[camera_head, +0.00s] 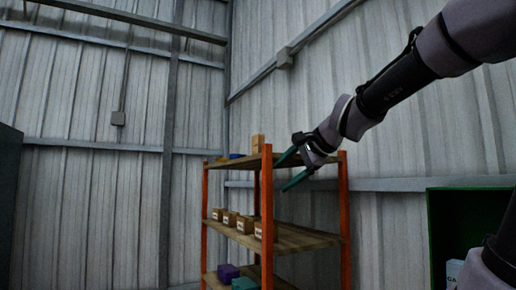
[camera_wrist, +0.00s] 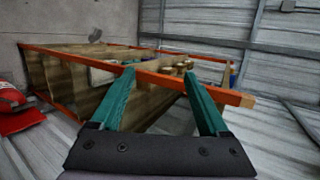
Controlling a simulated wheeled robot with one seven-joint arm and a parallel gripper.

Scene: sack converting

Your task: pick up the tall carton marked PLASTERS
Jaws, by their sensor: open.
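I cannot pick out a carton marked PLASTERS, as no such lettering is readable in either view. A small upright tan carton (camera_head: 258,143) stands on the rack's top shelf in the head view, with no readable mark. A white carton (camera_head: 454,273) with partly hidden lettering that seems to begin "GA" stands in the green cabinet at lower right, partly covered by my arm. My gripper (camera_head: 282,176) is open and empty, in front of the rack's upper part in the picture. Its two teal fingers stand apart in the wrist view (camera_wrist: 158,74), with nothing held between them.
The rack has orange posts (camera_head: 344,215) and wooden shelves (camera_head: 292,238). Several labelled tan boxes (camera_head: 229,218) line its middle shelf; purple (camera_head: 228,272) and teal (camera_head: 244,284) items sit lower. The green cabinet (camera_head: 433,235) is at right. Red sacks (camera_wrist: 18,117) lie left in the wrist view.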

